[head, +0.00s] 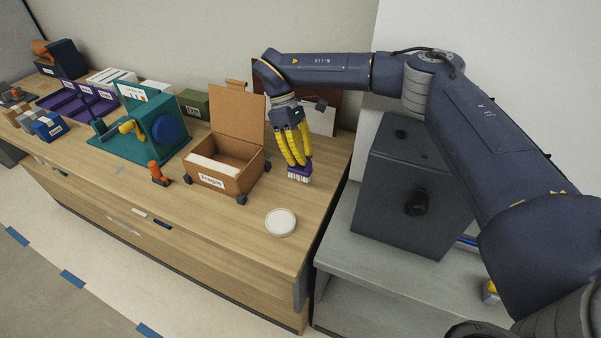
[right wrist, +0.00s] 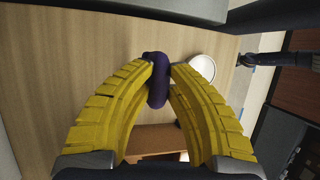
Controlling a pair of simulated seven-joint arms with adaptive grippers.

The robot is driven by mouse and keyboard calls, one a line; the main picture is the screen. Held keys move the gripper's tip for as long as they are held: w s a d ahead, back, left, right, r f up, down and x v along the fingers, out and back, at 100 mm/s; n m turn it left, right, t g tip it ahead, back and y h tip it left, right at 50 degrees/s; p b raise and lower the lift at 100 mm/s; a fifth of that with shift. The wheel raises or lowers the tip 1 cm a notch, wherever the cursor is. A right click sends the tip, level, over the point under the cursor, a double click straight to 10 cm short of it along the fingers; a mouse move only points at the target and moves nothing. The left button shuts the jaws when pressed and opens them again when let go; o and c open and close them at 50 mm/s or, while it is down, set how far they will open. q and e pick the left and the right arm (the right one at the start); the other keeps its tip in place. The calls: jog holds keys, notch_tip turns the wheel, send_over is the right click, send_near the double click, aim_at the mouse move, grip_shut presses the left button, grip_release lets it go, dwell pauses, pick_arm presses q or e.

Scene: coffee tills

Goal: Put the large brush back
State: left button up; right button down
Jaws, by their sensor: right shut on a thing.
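A brush with a purple body (head: 300,171) and pale bristles is in my right gripper (head: 298,163). The gripper's yellow fingers are shut on it, and the bristles point down at the right part of the wooden table (head: 240,225). I cannot tell whether the bristles touch the table. In the right wrist view the rounded purple brush handle (right wrist: 158,80) sits between the fingertips of my right gripper (right wrist: 161,72). Its bristles are hidden there. My left gripper is not in view.
An open cardboard box (head: 239,184) with its lid up stands left of the brush. A white round dish (head: 281,222) lies in front. A green machine (head: 140,135) and an orange-handled tool (head: 157,173) are farther left. A dark grey box (head: 410,185) stands right.

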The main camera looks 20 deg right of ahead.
aim_at(298, 165)
jog(key=shift+f, duration=3.15)
jog(key=shift+f, duration=0.15)
jog(key=c, duration=1.3)
grip_release()
jog(key=shift+c, duration=0.2)
jog(key=v, duration=1.2)
jog(key=shift+r, duration=0.2)
